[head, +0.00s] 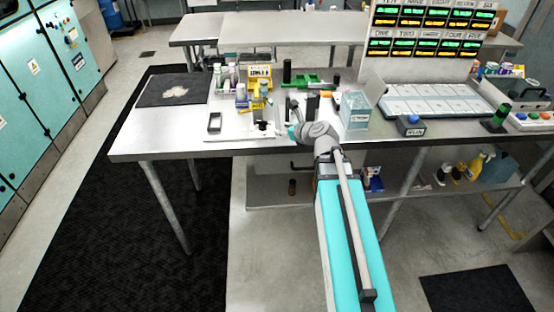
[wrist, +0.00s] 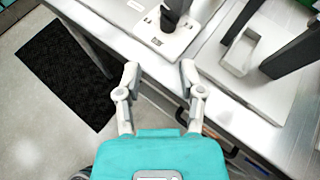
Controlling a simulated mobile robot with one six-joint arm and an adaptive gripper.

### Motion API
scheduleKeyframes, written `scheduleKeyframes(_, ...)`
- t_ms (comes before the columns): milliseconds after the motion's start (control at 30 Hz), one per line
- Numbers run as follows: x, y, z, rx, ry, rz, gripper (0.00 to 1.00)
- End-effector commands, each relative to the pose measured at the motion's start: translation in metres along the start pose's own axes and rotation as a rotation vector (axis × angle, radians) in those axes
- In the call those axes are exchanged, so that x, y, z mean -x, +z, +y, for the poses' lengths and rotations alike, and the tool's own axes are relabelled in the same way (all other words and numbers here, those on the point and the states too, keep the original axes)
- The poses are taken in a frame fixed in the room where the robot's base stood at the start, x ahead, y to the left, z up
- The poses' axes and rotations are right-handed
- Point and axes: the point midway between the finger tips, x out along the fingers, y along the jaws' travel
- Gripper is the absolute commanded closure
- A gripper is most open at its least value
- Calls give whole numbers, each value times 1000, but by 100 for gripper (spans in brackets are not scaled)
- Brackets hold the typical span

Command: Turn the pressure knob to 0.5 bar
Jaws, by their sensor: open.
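A black knob (wrist: 170,17) stands on a white plate (wrist: 148,32) near the table's edge in the wrist view. Its pointer and any scale are too small to read. What looks like the same plate, with a small dark knob (head: 262,126), shows at the table's front in the head view. My gripper (wrist: 159,78) is open and empty, with its two fingers spread. Its tips are short of the plate and apart from the knob, over the table's front edge. In the head view my arm partly hides the gripper.
The metal table (head: 160,145) holds several small items. A grey frame-like part (wrist: 240,52) with dark uprights lies right of the knob in the wrist view. A clear box (head: 356,112) stands right of my arm. A black mat (wrist: 66,73) lies on the floor.

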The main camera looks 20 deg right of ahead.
Motion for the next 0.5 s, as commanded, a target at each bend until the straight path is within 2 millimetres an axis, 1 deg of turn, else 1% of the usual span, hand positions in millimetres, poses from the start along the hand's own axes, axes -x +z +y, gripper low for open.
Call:
scheduleKeyframes(67, 1, 2, 6, 72, 20, 23, 50)
scheduleKeyframes(500, 5, -2, 40, 468, 147, 139, 50)
